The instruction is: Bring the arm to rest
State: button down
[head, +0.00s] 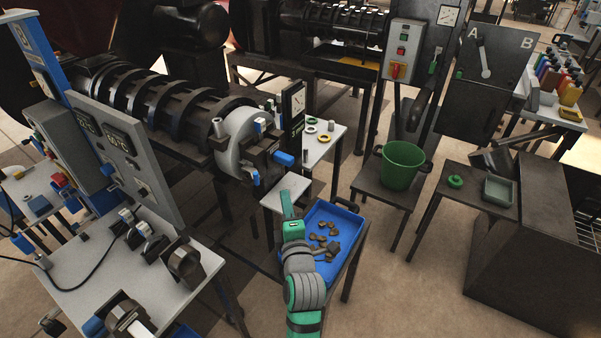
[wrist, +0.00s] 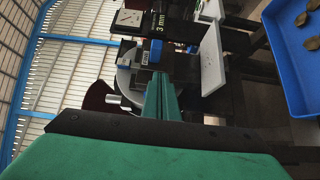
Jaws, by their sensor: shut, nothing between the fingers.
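My arm reaches up from the bottom of the head view, over the near left part of the blue tray. My gripper (head: 286,196) is shut and empty, its green fingers pointing at the small light plate (head: 287,191) below the press outlet. In the wrist view my gripper's fingers (wrist: 160,95) are together in front of the press head (wrist: 128,75). The press head (head: 240,135) with its blue-ended handles stands beyond the fingers. I cannot tell whether the fingertips touch the plate.
The blue tray (head: 349,222) holds several brown pieces and sits right beside my arm. A white table (head: 75,285) with metal parts stands at the left. A green bucket (head: 403,166) stands on a stand at the right. Floor between tray and dark cabinet (head: 520,245) is clear.

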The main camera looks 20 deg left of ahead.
jog(key=s+d+f+m+h, duration=0.3)
jog(key=s+d+f+m, duration=0.25)
jog(key=s+f, duration=0.3)
jog(key=s+d+f+m+h, duration=0.2)
jog(key=s+d+f+m, duration=0.3)
jog(key=s+f+m, duration=0.3)
jog(key=s+d+m+h, duration=0.1)
jog(key=s+d+m, duration=0.2)
jog(key=s, duration=0.5)
jog(key=s+d+m+h, duration=0.1)
jog(key=s+d+m, duration=0.2)
jog(key=s, duration=0.6)
jog(key=s+d+r+m, duration=0.1)
jog(key=s+d+m, duration=0.2)
jog(key=s, duration=0.6)
jog(key=shift+m+g+h, duration=0.35)
jog(key=shift+g+h, duration=0.05)
jog(key=shift+w, duration=0.1)
